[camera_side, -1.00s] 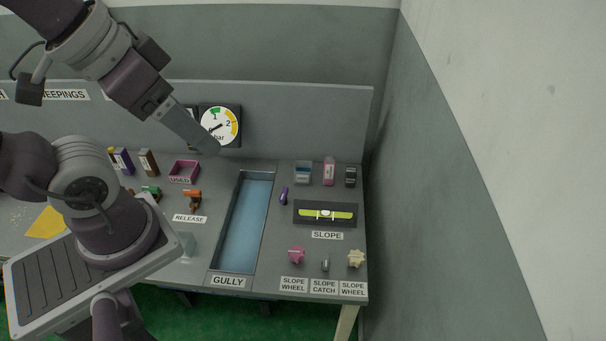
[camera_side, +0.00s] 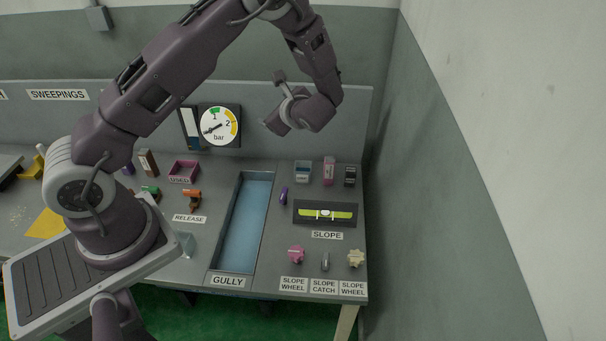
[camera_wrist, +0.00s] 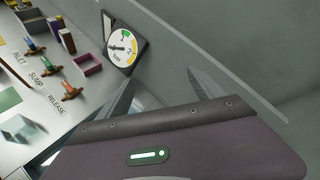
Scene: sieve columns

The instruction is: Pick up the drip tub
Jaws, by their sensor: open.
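No label marks the drip tub, and I cannot tell which container it is. A small grey-and-blue container (camera_side: 303,171) stands at the back of the bench, right of the gully. A pale see-through box (camera_side: 187,243) stands left of the gully, partly hidden behind my arm's base; a pale greenish box also shows in the wrist view (camera_wrist: 19,131). My gripper (camera_side: 270,124) is high above the back of the bench, near the gauge and apart from both containers. In the wrist view my gripper (camera_wrist: 160,92) is open, its fingers apart with nothing between them.
The blue-floored gully (camera_side: 222,240) runs front to back. A pink USED tray (camera_side: 184,171) and an orange release valve (camera_side: 193,196) are left of it. A pink bottle (camera_side: 329,170), dark box (camera_side: 350,176), slope level (camera_side: 326,213) and slope wheels are right. The gauge (camera_side: 219,125) is behind.

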